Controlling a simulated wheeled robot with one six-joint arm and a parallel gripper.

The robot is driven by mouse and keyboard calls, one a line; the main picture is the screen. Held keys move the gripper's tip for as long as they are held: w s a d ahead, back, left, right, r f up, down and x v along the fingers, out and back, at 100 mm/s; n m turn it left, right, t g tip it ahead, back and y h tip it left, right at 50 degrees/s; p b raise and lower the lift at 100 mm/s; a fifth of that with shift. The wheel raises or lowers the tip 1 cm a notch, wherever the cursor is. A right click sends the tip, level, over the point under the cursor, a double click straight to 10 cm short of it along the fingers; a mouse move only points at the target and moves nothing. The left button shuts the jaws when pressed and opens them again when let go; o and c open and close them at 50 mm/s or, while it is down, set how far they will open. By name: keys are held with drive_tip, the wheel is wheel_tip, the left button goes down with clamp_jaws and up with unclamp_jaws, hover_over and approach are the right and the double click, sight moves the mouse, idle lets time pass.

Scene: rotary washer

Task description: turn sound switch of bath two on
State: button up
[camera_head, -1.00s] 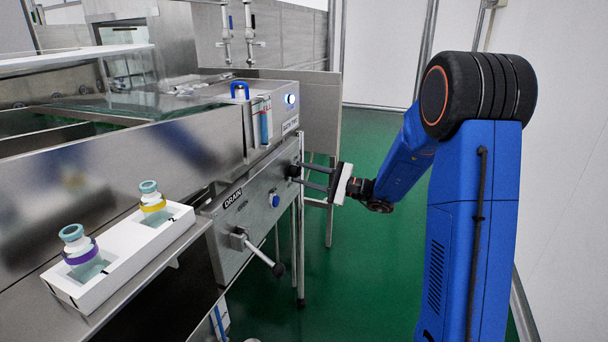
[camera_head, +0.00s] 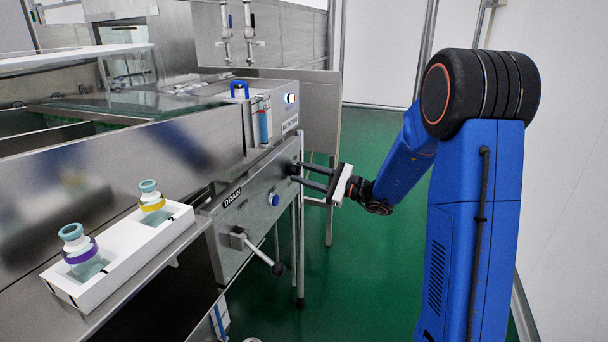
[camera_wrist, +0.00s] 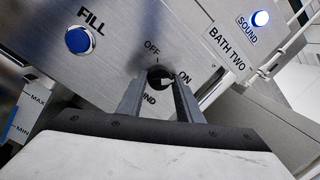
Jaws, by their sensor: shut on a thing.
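The sound switch (camera_wrist: 158,76) is a small dark round knob on the steel front panel, in the wrist view between OFF and ON marks. A light mark shows on its right side, towards ON. My gripper (camera_wrist: 158,88) is shut on the knob, with one finger on each side; its hand partly hides the SOUND label below. In the head view my gripper (camera_head: 297,174) reaches the panel from the right, and its fingertips hide most of the knob. The sound lamp (camera_wrist: 260,18) glows above the BATH TWO label (camera_wrist: 227,48); it also shows lit in the head view (camera_head: 290,98).
A blue FILL button (camera_wrist: 78,40) sits left of the switch. A white tray (camera_head: 152,246) with two bottles stands at left. Green floor is free behind.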

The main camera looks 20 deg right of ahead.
drive_tip(key=shift+s+a+f, duration=0.1)
drive_tip(key=shift+a+f, duration=0.05)
drive_tip(key=shift+f, duration=0.15)
drive_tip(key=o, duration=1)
drive_tip(key=shift+r, duration=0.1)
drive_tip(key=v, duration=1.7)
